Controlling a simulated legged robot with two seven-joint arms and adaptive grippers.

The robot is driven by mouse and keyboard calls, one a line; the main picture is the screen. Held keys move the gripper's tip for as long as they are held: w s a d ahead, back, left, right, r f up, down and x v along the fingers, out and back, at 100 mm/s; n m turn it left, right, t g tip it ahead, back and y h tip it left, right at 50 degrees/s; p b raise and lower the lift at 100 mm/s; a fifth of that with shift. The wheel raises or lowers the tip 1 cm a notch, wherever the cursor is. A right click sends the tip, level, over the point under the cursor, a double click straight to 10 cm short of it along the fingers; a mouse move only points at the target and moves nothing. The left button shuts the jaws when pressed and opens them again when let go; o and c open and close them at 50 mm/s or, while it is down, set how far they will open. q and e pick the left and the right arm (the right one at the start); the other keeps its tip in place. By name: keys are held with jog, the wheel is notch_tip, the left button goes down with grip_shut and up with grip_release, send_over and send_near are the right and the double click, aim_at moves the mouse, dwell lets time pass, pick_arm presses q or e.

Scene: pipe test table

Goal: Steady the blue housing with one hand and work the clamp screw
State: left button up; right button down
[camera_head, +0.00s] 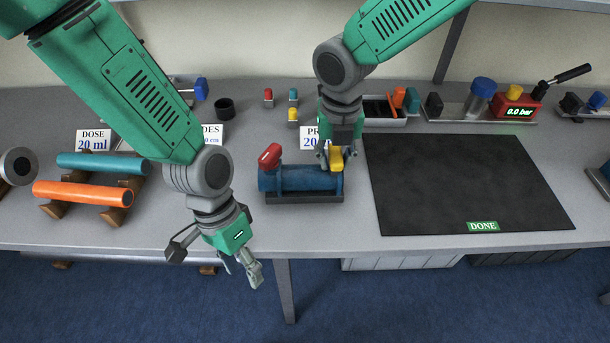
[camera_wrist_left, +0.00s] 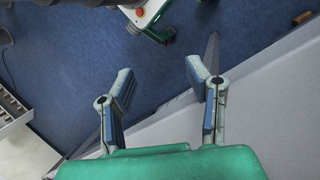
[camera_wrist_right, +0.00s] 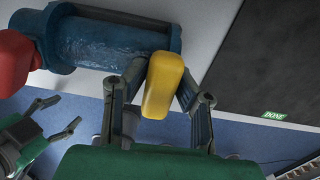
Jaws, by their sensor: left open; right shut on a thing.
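The blue housing (camera_head: 300,179) lies on its side on a dark base near the front edge of the table; it also shows in the right wrist view (camera_wrist_right: 110,42). A red knob (camera_head: 270,156) stands at its left end. A yellow knob (camera_head: 336,158) is at its right end, perhaps the clamp screw. My right gripper (camera_head: 335,160) is shut on the yellow knob (camera_wrist_right: 162,85), its fingers on both sides of it. My left gripper (camera_head: 222,268) is open and empty, past the table's front edge, left of and apart from the housing. In the left wrist view only floor and table edge lie between its fingers (camera_wrist_left: 165,85).
A black mat (camera_head: 460,180) with a DONE label covers the right of the table. Teal (camera_head: 100,163) and orange (camera_head: 80,193) tubes lie on wooden rests at the left. Small coloured parts, a tray (camera_head: 390,122) and a red gauge box (camera_head: 512,106) stand behind.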

pick_arm(q)
jog(key=w+d+r+m+y, duration=0.1)
jog(key=w+d+r, duration=0.3)
jog(key=w+r, duration=0.5)
pick_arm(e)
jog(key=shift+s+d+f, duration=0.1)
jog(key=shift+d, duration=0.2)
pick_arm(q)
notch_tip(320, 180, up, 13)
jog(key=n+t+y, duration=0.1)
jog(key=n+t, duration=0.1)
jog(key=t, duration=0.2)
send_over(270, 148)
notch_tip(270, 148, down, 12)
jog(key=shift+r, duration=0.15)
